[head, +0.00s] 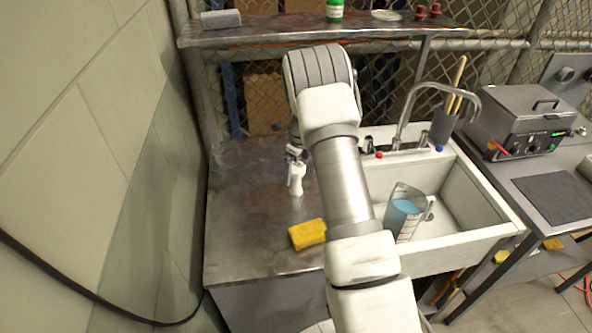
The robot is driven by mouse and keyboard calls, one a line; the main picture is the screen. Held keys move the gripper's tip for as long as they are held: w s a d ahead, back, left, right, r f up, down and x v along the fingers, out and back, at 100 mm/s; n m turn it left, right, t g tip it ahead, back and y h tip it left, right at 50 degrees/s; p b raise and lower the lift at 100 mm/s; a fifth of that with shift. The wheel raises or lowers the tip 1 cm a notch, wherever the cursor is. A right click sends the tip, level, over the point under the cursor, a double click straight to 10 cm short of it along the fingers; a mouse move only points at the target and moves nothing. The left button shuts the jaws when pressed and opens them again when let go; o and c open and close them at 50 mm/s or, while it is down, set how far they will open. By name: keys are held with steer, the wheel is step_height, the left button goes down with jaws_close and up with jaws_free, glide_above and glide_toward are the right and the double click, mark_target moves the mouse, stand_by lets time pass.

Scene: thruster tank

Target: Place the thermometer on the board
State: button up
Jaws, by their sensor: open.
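A dark grey flat board (556,195) lies on the right-hand metal table, in front of a steel lidded device. A small red and yellow item (498,148) is at that device's front left corner; I cannot tell whether it is the thermometer. No other thermometer can be made out. My arm rises across the middle and bends down behind itself. My gripper (296,180) is small and partly hidden at its far end, low over the left metal counter, well left of the board. It is open, and I see nothing held in it.
A yellow sponge (307,234) lies on the left counter (245,215). A beaker of blue liquid (405,215) stands in the white sink (455,232), beside the tap (408,115). The steel device (520,120) stands behind the board. A shelf (265,34) crosses the back.

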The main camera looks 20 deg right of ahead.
steer(key=shift+r, duration=0.1)
steer(key=r, duration=0.7)
steer(key=s+r, duration=0.1)
steer(key=r, duration=0.3)
steer(key=shift+d+b, duration=0.35)
steer(key=s+a+r+n+t, duration=0.1)
steer(key=s+a+r+n, duration=0.3)
steer(key=s+r+n, duration=0.4)
steer(key=s+a+r+n+t, duration=0.1)
steer(key=s+a+r+n, duration=0.4)
steer(key=r, duration=0.5)
steer(key=s+a+n+t, duration=0.1)
steer(key=s+a+n, duration=0.1)
steer(key=s+n, duration=0.6)
steer(key=s+a+r+n+t, duration=0.1)
steer(key=s+n, duration=0.7)
steer(key=s, duration=0.5)
steer(key=shift+s+a+r+h, duration=0.2)
steer(key=shift+s+a+h, duration=0.05)
steer(key=shift+a+h, duration=0.15)
